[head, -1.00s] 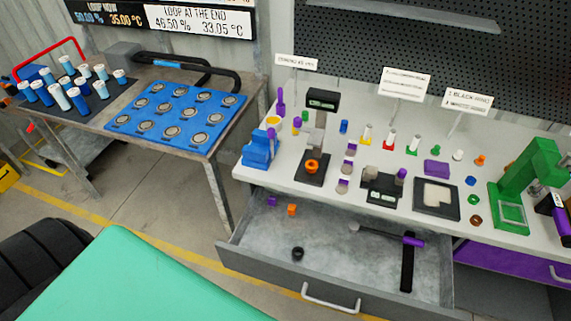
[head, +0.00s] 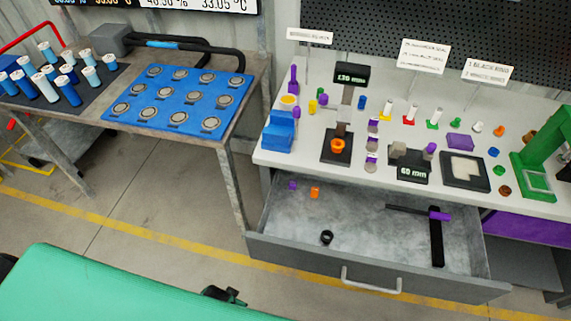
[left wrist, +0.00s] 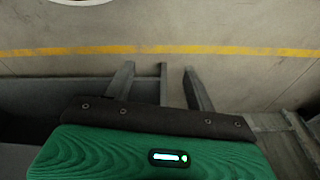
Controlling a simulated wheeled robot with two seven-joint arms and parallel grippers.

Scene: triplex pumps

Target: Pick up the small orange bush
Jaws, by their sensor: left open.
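A small orange bush (head: 315,192) stands in the open drawer (head: 360,215), near its back left, beside a small purple piece (head: 292,185). Another orange ring-like piece (head: 337,146) sits on the black stand on the bench, and a small orange piece (head: 499,130) lies at the bench's back right. My left gripper (left wrist: 160,76) is open and empty in the left wrist view, over the floor. A dark part at the bottom of the head view looks like part of it, well left of and nearer than the drawer. My right gripper is not in view.
The drawer also holds a black ring (head: 326,237) and a black bar tool with a purple slider (head: 439,216). The drawer front with its handle (head: 371,282) stands out from the bench.

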